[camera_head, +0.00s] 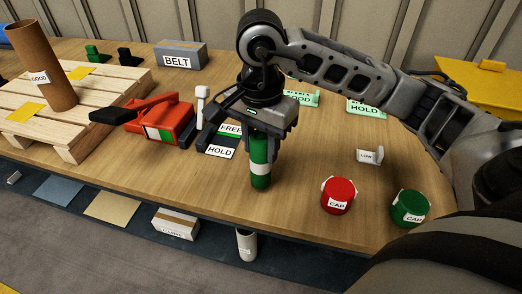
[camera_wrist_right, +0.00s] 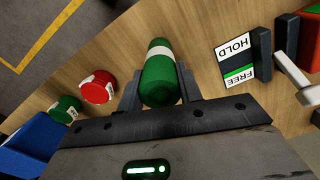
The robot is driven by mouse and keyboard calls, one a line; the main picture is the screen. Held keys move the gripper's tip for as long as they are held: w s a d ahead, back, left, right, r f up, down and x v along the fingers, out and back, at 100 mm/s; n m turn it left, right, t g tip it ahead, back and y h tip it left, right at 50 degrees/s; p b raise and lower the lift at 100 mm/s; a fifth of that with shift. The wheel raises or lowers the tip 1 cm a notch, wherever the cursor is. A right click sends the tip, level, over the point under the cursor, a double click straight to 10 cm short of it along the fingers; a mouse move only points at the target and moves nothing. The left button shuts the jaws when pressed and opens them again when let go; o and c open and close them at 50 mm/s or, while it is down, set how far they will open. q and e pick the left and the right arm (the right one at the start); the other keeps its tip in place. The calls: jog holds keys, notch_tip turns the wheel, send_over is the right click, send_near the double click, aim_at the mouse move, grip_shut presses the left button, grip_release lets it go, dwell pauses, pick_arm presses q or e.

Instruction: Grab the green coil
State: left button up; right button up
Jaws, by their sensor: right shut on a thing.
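The green coil (camera_head: 260,160) is an upright green cylinder with a white band, near the front middle of the table. My right gripper (camera_head: 265,135) comes down on it from above and is shut on its upper part. In the right wrist view the coil (camera_wrist_right: 160,75) sits between the two dark fingers of the right gripper (camera_wrist_right: 158,88). I cannot tell whether its lower end touches the table. My left gripper is not in view.
Left of the coil are a FREE/HOLD holder (camera_head: 220,152) and a red clamp tool (camera_head: 160,122). A red cap (camera_head: 338,195) and a green cap (camera_head: 410,207) stand to the right. A wooden pallet (camera_head: 110,85) carries a brown tube (camera_head: 45,70).

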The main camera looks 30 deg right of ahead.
jog(key=s+a+r, duration=0.3)
jog(key=a+r, duration=0.8)
jog(key=a, duration=0.2)
jog(key=shift+a, duration=0.4)
